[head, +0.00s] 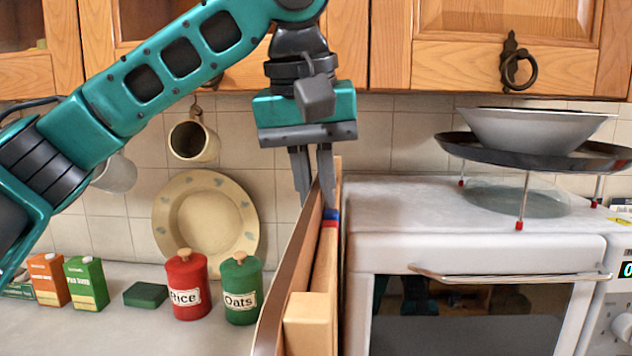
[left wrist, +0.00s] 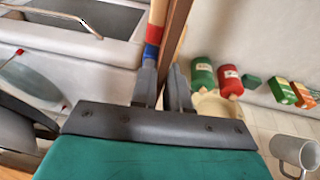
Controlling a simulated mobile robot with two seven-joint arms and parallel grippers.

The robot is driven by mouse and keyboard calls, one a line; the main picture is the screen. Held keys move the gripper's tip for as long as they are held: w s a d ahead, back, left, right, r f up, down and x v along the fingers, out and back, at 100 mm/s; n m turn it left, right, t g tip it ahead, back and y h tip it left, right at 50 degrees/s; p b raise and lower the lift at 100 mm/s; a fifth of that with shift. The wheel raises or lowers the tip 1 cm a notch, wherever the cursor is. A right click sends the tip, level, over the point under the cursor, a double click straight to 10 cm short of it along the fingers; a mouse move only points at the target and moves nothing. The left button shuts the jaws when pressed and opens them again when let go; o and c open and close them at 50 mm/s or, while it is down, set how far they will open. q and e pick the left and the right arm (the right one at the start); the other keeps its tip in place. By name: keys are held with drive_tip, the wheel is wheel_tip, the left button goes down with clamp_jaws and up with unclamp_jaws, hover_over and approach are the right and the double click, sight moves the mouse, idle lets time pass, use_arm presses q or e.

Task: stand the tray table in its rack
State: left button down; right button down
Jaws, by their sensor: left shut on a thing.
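My left gripper (head: 313,195) points down with its fingers around the top edge of a thin upright wooden panel (head: 283,285), which I take for the folded tray table. It is shut on that panel, and the brown edge also shows between the fingers in the left wrist view (left wrist: 178,30). A pale wooden bar with blue and red bands (head: 330,217) stands close beside the panel, and a pale wood block (head: 310,322) shows lower down. I cannot tell which wooden parts belong to the rack. The panel's lower end is out of view. My right gripper is not in view.
The white stove (head: 480,242) stands close on the right, with a black pan and grey bowl (head: 538,130) on a raised stand. On the left counter are a red Rice tin (head: 188,285), a green Oats tin (head: 242,290), a plate (head: 207,215) and boxes. Cupboards hang above.

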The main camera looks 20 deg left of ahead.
use_arm(q)
drive_tip(key=c, duration=1)
unclamp_jaws()
drive_tip(key=shift+c, duration=0.2)
drive_tip(key=shift+f, duration=0.15)
drive_tip(key=v, duration=1.3)
